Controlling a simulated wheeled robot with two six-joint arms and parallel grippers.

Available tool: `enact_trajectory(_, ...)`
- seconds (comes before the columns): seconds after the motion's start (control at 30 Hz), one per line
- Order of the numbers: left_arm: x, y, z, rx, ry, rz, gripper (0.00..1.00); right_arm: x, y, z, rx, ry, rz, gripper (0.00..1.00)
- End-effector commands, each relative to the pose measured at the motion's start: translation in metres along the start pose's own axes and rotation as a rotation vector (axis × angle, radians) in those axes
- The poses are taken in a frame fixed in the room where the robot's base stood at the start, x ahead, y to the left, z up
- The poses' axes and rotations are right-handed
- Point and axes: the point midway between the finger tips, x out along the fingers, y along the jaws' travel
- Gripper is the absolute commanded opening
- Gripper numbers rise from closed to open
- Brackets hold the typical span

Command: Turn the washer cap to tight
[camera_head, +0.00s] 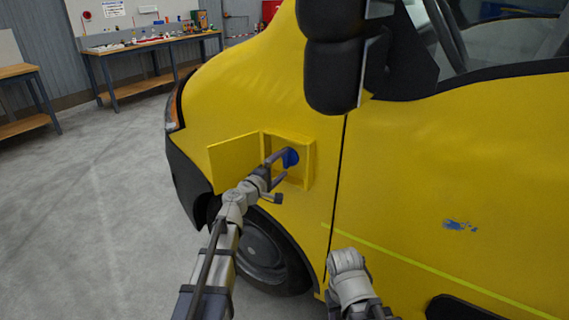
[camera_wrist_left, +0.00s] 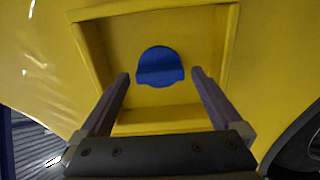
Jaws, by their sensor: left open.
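The blue washer cap (camera_head: 290,158) sits inside a square yellow recess in the side of the yellow vehicle. It also shows in the left wrist view (camera_wrist_left: 160,68), round with a raised bar across it. My left gripper (camera_head: 277,165) is open at the recess, with its fingertips close to the cap. In the left wrist view the two fingers (camera_wrist_left: 160,78) stand apart, one on each side of the cap's lower part, with gaps to it. My right arm shows low in the head view, but its fingertips are not visible.
The yellow flap (camera_head: 234,160) stands open left of the recess. A black mirror (camera_head: 335,60) hangs above and to the right. The front wheel (camera_head: 265,250) is below. A workbench (camera_head: 150,45) stands at the back left. The grey floor on the left is clear.

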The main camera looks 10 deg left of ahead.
Motion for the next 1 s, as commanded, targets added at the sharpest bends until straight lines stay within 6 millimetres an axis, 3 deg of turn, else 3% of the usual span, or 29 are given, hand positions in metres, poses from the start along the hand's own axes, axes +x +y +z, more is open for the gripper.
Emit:
enact_trajectory(0.3,-0.053,0.000,0.001,0.001,0.002,0.000,1.00,0.000,0.000,0.000,0.000,0.000,0.000,0.50)
enact_trajectory(0.7,-0.056,-0.002,0.003,0.010,-0.008,-0.006,1.00,0.000,0.000,0.000,0.000,0.000,0.000,0.50)
enact_trajectory(0.77,-0.057,-0.006,0.012,0.039,-0.034,-0.026,1.00,0.000,0.000,0.000,0.000,0.000,0.000,0.50)
enact_trajectory(0.87,-0.060,-0.025,0.042,0.143,-0.130,-0.105,1.00,0.000,0.000,0.000,0.000,0.000,0.000,0.50)
enact_trajectory(1.0,-0.081,-0.077,0.099,0.365,-0.343,-0.309,1.00,0.000,0.000,0.000,0.000,0.000,0.000,0.50)
